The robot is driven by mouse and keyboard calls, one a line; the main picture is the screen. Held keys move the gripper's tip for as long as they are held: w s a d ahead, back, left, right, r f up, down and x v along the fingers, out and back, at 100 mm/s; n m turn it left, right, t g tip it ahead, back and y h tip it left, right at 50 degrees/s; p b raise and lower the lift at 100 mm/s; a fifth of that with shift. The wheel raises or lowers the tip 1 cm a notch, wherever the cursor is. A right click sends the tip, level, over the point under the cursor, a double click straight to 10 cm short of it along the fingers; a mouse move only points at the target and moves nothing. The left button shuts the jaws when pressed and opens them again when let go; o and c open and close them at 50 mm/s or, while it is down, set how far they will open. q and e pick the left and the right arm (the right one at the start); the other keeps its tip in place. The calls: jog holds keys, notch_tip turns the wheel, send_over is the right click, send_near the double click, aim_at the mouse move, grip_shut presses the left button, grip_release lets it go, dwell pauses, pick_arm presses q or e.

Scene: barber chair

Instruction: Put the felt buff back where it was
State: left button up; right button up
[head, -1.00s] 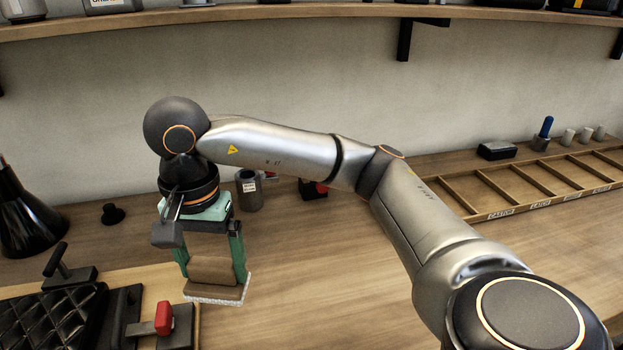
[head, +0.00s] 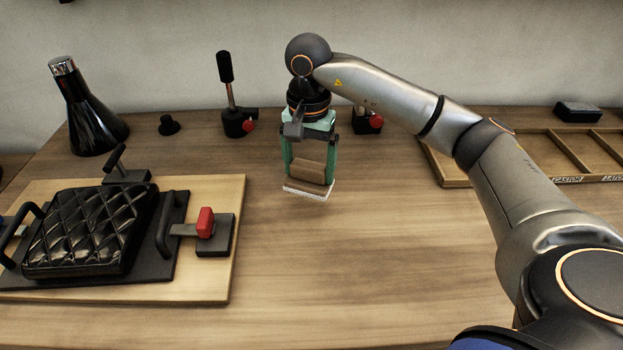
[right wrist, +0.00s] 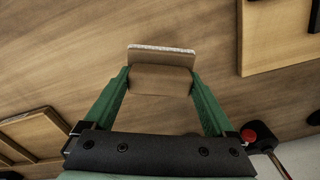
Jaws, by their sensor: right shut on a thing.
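The felt buff (head: 308,177) has a brown block-like body and a pale felt face along its lower edge. My right gripper (head: 310,163) has green fingers shut on the buff's sides and points down over the wooden bench, behind and right of the clamping board. In the right wrist view the buff (right wrist: 162,72) sits between the fingertips of the gripper (right wrist: 160,82), its pale edge facing away from the palm. The buff looks held above the bench, but the exact gap is hard to tell. My left gripper is not in view.
A quilted black pad (head: 90,230) lies clamped on a pale board (head: 205,285) at left. A black cone-shaped bottle (head: 88,115), a small black knob (head: 168,125) and a lever clamp (head: 235,115) stand behind. A compartment tray (head: 540,160) is at right. The front middle is clear.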

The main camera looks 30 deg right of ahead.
aim_at(311, 182)
jog(key=shift+w+d+f, duration=0.25)
jog(key=shift+w+f, duration=0.05)
jog(key=shift+f, duration=0.15)
jog(key=shift+w+d+f, duration=0.25)
jog(key=shift+f, duration=0.2)
jog(key=shift+w+d+f, duration=0.1)
jog(key=shift+f, duration=0.95)
jog(key=shift+w+d+f, duration=0.1)
jog(key=shift+f, duration=0.9)
jog(key=o, duration=1)
jog(key=shift+r, duration=6.25)
